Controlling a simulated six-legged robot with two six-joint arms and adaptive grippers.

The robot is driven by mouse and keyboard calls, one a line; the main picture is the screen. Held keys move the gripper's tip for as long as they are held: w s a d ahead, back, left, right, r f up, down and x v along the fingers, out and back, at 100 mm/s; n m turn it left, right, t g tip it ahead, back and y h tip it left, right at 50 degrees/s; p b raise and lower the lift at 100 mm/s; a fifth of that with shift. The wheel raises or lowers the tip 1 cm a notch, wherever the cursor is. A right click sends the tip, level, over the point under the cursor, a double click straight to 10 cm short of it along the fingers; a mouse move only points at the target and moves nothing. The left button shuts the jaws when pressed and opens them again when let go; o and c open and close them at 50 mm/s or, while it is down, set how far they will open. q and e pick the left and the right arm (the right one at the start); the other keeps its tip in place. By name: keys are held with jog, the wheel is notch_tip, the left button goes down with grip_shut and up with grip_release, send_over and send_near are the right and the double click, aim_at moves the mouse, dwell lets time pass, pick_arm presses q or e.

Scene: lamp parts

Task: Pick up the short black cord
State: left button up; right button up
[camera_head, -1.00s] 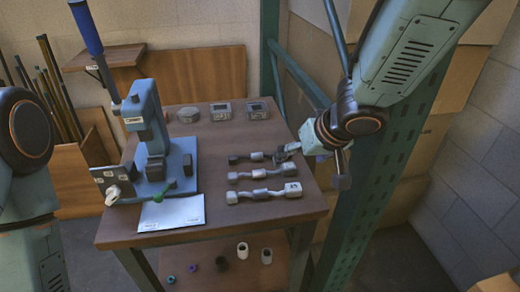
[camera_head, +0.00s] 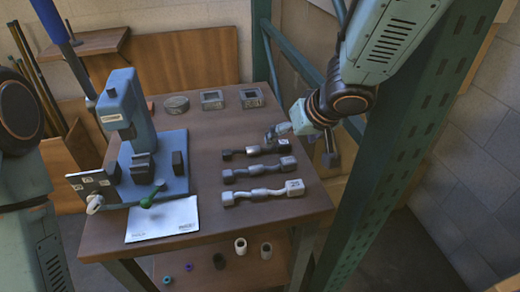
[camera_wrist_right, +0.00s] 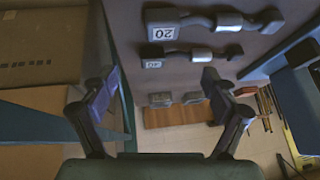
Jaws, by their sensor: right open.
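The short black cord (camera_head: 254,150) lies across the right part of the table, the farthest of three cords. It has dark ends and a lighter middle piece. My right gripper (camera_head: 275,132) is open and empty, just behind the cord's right end in the head view. In the right wrist view its fingers (camera_wrist_right: 161,82) are spread wide, and the black cord (camera_wrist_right: 190,52) with a white "20" label lies beyond them, not between them. A grey cord (camera_head: 258,170) and a lighter grey cord (camera_head: 262,192) lie in front of it. My left gripper is not in view.
A blue press (camera_head: 130,110) stands at the left of the table (camera_head: 205,135), with a white sheet (camera_head: 162,219) before it. A green post (camera_head: 375,150) stands close on the right. Cylinders (camera_head: 240,246) sit on a lower shelf.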

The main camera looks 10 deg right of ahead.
aim_at(281, 145)
jog(key=b+x, duration=0.1)
jog(key=x, duration=0.1)
jog(key=w+x, duration=0.1)
jog(key=x, duration=0.2)
jog(key=shift+b, duration=0.35)
jog(key=shift+w+a+r, duration=0.15)
jog(key=shift+a, duration=0.15)
jog(key=shift+d, duration=0.2)
jog(key=c, duration=0.4)
jog(key=shift+a, duration=0.15)
jog(key=c, duration=1.4)
jog(key=shift+o, duration=0.2)
